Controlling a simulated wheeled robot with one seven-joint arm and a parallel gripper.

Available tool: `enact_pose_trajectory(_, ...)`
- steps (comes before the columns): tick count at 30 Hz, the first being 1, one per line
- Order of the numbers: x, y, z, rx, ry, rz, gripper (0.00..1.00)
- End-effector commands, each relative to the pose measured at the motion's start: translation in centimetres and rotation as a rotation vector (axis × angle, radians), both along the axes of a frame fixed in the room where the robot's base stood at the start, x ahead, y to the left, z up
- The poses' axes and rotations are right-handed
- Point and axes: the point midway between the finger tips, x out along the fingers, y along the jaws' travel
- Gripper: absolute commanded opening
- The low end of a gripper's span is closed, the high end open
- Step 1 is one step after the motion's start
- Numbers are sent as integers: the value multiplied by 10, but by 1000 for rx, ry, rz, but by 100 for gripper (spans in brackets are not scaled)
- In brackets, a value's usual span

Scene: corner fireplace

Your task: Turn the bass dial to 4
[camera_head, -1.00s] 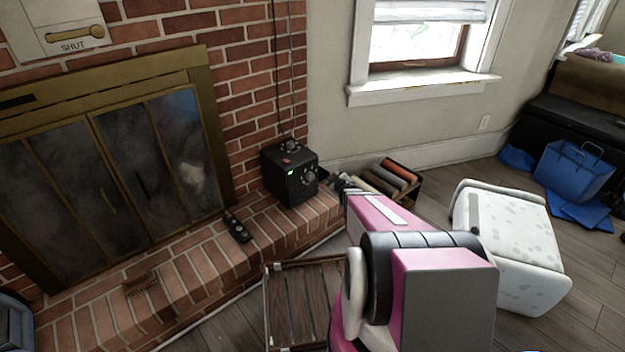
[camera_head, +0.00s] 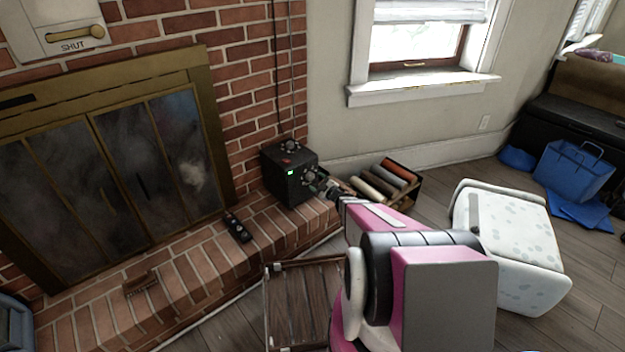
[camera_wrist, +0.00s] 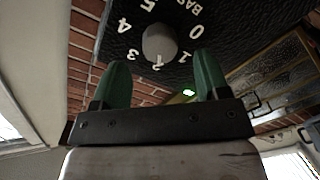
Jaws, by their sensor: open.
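The black box (camera_head: 284,180) stands on the brick hearth, with a green light on its front. The bass dial is a round grey knob (camera_wrist: 160,43) on a black textured face in the wrist view. Numbers from 0 to 5 ring it, beside partly cut-off "BAS" lettering. I cannot make out clearly where its pointer is set. My gripper (camera_wrist: 162,72) is open, its green fingers spread to either side just short of the knob, with nothing between them. In the head view my gripper (camera_head: 322,187) is at the box's right-hand face and partly hides the knob there.
Another knob (camera_head: 289,145) and a red part are on the box's top. A dark remote-like object (camera_head: 238,228) lies on the hearth (camera_head: 185,275). A crate of rolls (camera_head: 412,192) stands behind my arm. A slatted wooden crate (camera_head: 300,305) and white spotted stool (camera_head: 515,240) flank my arm.

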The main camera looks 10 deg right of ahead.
Motion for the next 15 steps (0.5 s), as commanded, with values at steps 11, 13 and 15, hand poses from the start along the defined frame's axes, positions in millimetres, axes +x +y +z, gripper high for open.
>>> enact_pose_trajectory(11,34,20,0,0,0,0,69)
enact_pose_trajectory(13,35,20,0,0,0,0,69)
enact_pose_trajectory(15,35,21,0,0,0,0,69)
